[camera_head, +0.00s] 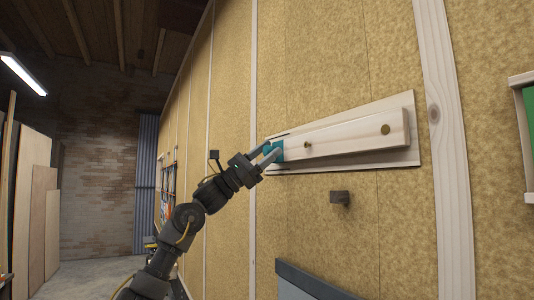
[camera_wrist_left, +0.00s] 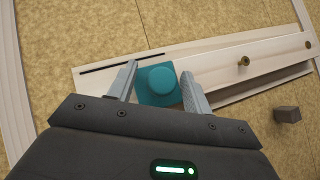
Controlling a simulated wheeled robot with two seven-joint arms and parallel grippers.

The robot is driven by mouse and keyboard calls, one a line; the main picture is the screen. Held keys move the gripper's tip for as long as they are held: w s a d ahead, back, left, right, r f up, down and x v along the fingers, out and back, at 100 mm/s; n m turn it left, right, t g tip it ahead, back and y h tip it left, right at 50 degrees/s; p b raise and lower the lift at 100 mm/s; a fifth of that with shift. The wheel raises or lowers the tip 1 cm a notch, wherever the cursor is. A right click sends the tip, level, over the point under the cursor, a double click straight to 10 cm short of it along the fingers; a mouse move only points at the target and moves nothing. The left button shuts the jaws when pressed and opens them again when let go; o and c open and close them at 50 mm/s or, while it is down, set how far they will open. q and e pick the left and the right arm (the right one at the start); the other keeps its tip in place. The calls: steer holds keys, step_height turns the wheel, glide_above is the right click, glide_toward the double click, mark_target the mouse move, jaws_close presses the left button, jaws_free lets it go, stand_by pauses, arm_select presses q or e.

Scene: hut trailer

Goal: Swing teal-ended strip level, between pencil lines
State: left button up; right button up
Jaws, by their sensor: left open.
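A pale wooden strip (camera_head: 350,134) lies across a backing board (camera_head: 412,158) on the wall. Its teal end (camera_head: 278,151) is at the left; in the wrist view the teal block (camera_wrist_left: 148,96) carries a round knob. Brass-coloured pins show mid-strip (camera_head: 308,145) and near its right end (camera_head: 385,129). An upper dark pencil line (camera_wrist_left: 118,64) runs above the teal end; a lower line shows faintly in the head view. The strip sits at an angle to the board. My left gripper (camera_head: 268,153) is open, its fingers on either side of the teal block; contact is unclear. My right gripper is out of view.
A small dark block (camera_head: 340,198) sticks out from the wall below the board. A pale upright batten (camera_head: 446,130) stands right of it, and a green-panelled frame (camera_head: 529,115) at the far right. A grey-edged surface (camera_head: 310,282) lies below.

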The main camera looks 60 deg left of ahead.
arm_select(q)
steer(key=shift+s+f+b, duration=0.1)
steer(key=shift+f+b, duration=0.15)
steer(key=shift+b, duration=0.05)
steer(key=b+v, duration=0.9)
steer(key=v, duration=0.1)
steer(key=shift+s+a, duration=0.1)
steer(key=shift+s, duration=0.1)
steer(key=shift+w, duration=0.15)
